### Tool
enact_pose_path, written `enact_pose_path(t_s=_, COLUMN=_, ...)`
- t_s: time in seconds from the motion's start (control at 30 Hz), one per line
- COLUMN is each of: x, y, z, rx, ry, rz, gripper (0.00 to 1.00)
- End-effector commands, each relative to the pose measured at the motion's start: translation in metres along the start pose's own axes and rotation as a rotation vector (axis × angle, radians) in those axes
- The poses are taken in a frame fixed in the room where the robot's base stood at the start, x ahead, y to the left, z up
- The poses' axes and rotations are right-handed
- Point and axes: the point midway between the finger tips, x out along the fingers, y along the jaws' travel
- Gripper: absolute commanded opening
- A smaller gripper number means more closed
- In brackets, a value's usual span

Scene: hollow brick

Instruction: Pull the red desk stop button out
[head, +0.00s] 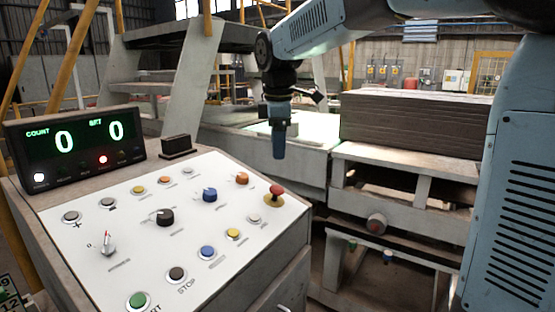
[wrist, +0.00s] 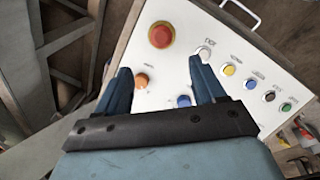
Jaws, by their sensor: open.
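The red desk stop button (head: 275,193) is a mushroom head on a yellow ring at the right edge of the white sloped control panel (head: 130,250). In the wrist view the red button (wrist: 161,35) sits near the panel's corner, beyond and between the fingertips. My gripper (head: 279,150) hangs above and behind the panel's far right edge, apart from the button. In the wrist view my gripper (wrist: 160,75) has its two blue fingers spread, with nothing held between them.
An orange button (head: 241,178) and a yellow button (head: 233,233) are close to the red one, with blue knobs and other buttons farther left. A counter display (head: 75,145) stands at the panel's back left. A stack of boards (head: 415,120) lies on a machine at right.

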Motion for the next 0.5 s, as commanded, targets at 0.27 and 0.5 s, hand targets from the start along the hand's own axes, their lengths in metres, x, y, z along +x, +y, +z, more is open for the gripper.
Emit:
enact_pose_path(t_s=0.27, x=-0.018, y=0.000, z=0.000, rx=0.000, ry=0.001, rz=0.001, gripper=0.69)
enact_pose_path(t_s=0.5, x=-0.018, y=0.000, z=0.000, rx=0.000, ry=0.000, rz=0.001, gripper=0.69)
